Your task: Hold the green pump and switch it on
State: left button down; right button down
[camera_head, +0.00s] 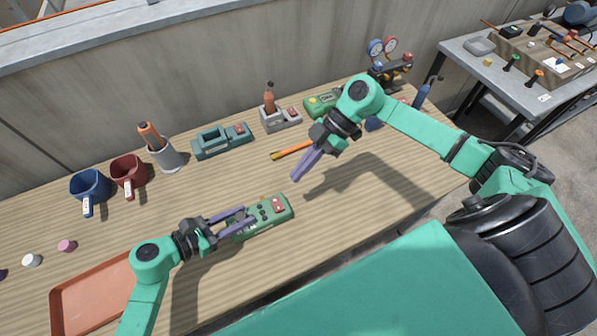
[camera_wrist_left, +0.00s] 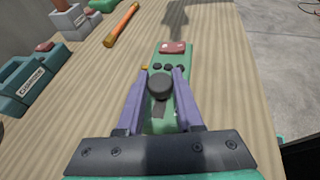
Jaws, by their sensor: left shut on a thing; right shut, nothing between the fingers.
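The green pump (camera_head: 278,213) lies on the wooden table in front of me, with a red switch (camera_head: 278,205) at its far right end and small dark knobs on top. My left gripper (camera_head: 245,218) is shut on the pump's near left part. In the left wrist view the purple fingers lie on both sides of the pump (camera_wrist_left: 172,60), with a round black knob (camera_wrist_left: 160,86) between them and the red switch (camera_wrist_left: 173,47) beyond the fingertips. My right gripper (camera_head: 297,177) is shut and empty, above the table behind the pump and apart from it.
An orange marker-like tool (camera_head: 291,151) lies behind the right gripper. A teal device (camera_head: 220,141), a grey device (camera_head: 281,118) and another green device (camera_head: 321,103) line the back. Blue (camera_head: 90,186) and red mugs (camera_head: 128,176) stand left, an orange tray (camera_head: 88,297) front left.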

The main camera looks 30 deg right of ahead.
send_over(276, 210)
jog(key=d, duration=0.2)
jog(key=f, duration=0.5)
jog(key=shift+w+d+f, duration=0.2)
jog(key=shift+w+f, duration=0.05)
jog(key=shift+w, duration=0.15)
notch_tip(276, 210, down, 3)
jog(key=shift+s+d+r, duration=0.1)
jog(key=shift+s+r, duration=0.05)
jog(key=shift+r, duration=0.05)
jog(key=shift+f, duration=0.4)
